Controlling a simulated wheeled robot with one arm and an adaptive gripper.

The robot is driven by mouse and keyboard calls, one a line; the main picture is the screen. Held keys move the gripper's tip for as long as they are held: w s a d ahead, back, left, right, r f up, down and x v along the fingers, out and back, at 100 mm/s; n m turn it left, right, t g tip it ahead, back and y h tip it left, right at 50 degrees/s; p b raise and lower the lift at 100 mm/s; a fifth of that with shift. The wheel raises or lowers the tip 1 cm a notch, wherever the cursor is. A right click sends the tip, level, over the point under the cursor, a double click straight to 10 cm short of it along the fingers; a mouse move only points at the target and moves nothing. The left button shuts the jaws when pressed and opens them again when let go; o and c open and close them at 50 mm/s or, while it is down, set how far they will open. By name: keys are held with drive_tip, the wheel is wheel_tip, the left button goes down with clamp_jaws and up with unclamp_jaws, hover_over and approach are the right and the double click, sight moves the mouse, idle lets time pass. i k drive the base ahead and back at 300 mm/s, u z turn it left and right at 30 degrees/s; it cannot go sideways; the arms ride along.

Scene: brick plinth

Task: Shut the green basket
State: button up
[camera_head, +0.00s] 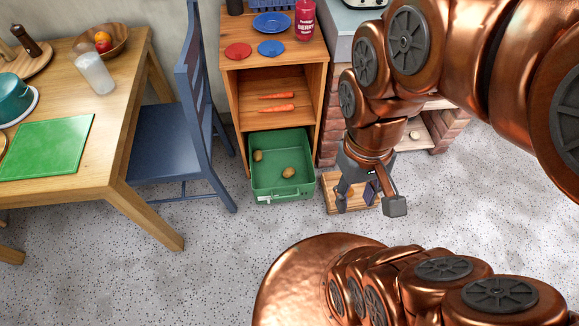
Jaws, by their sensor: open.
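The green basket (284,198) is pulled out like a drawer from the bottom of a wooden cabinet (276,57). Its inside is visible from above, and several potatoes (288,172) lie in it. My gripper (370,208) is open and hangs to the right of the basket, apart from it, with its fingers pointing down. A wooden crate (335,183) shows behind and below the gripper, and the gripper hides part of it.
Carrots (277,108) lie on the cabinet's middle shelf. On its top stand a blue plate (272,23) and a red bottle (305,19). A blue chair (180,140) and a wooden table (119,100) stand left. The speckled floor (230,245) in front of the basket is clear.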

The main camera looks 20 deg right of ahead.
sight(281, 170)
drive_tip(key=k, duration=0.8)
drive_tip(key=u, duration=1)
